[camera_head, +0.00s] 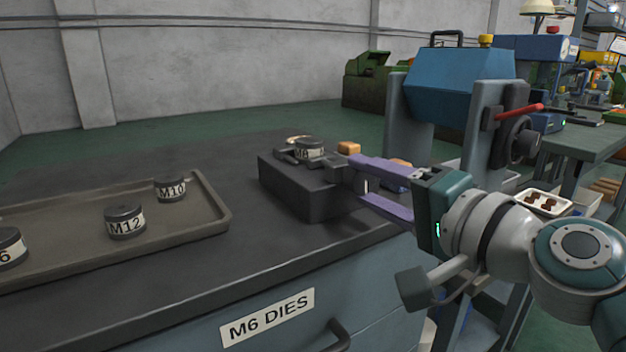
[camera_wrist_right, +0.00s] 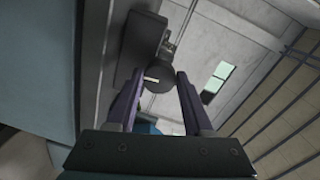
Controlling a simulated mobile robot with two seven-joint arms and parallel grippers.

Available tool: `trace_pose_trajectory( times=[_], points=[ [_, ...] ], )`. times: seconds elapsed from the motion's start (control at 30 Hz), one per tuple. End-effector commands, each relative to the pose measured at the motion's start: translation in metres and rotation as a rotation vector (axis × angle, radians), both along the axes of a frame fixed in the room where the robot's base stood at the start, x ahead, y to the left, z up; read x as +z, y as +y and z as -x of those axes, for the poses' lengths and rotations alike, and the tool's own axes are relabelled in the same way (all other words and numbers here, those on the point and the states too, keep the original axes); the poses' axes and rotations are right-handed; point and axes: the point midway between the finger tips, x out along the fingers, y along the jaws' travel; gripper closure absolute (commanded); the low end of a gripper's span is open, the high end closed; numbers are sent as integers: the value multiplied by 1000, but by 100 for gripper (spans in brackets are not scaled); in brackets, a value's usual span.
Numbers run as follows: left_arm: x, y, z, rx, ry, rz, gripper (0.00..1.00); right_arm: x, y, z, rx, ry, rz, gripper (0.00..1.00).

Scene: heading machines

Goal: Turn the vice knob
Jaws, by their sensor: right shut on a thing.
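The dark vice (camera_head: 305,192) sits on the bench top near its right edge. A die marked M8 (camera_head: 309,149) is held at its top, between what look like the jaws. My right gripper (camera_head: 358,180) reaches in from the right with its purple fingers at the vice's right end. It is shut on the vice knob, which is mostly hidden behind the fingers in the head view. In the right wrist view the dark round knob (camera_wrist_right: 160,77), with a small pale mark, lies between the two fingertips. My left gripper is not in view.
A tray (camera_head: 222,215) with M10 (camera_head: 171,188) and M12 (camera_head: 125,222) dies, and another cut off at the edge, lies on the left. A drawer labelled M6 DIES (camera_head: 268,317) is below. A blue machine (camera_head: 460,82) with a red-handled lever stands behind my right arm.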

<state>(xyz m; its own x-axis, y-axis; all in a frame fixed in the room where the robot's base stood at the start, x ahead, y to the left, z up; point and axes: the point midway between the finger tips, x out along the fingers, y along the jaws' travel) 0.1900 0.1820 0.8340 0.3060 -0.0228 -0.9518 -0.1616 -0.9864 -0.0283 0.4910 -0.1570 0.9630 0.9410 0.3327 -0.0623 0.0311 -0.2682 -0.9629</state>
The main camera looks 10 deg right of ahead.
Motion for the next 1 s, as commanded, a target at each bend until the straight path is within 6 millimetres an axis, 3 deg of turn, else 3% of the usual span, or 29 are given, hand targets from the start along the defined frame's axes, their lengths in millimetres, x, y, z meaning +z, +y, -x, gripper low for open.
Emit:
trace_pose_trajectory(
  times=[0.27, 0.3, 0.53, 0.83, 1.0],
  points=[
    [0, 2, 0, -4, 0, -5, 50, 0, 0, 0, -1, 0, 1, 100],
    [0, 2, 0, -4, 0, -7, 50, 0, 0, 0, -1, 0, 1, 44],
    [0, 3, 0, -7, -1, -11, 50, 0, 0, 0, 0, 1, 1, 19],
    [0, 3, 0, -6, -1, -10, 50, 0, -1, 3, -1, 0, 2, 19],
    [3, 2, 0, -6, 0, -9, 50, 1, -9, 24, -1, 1, 5, 19]
  ],
)
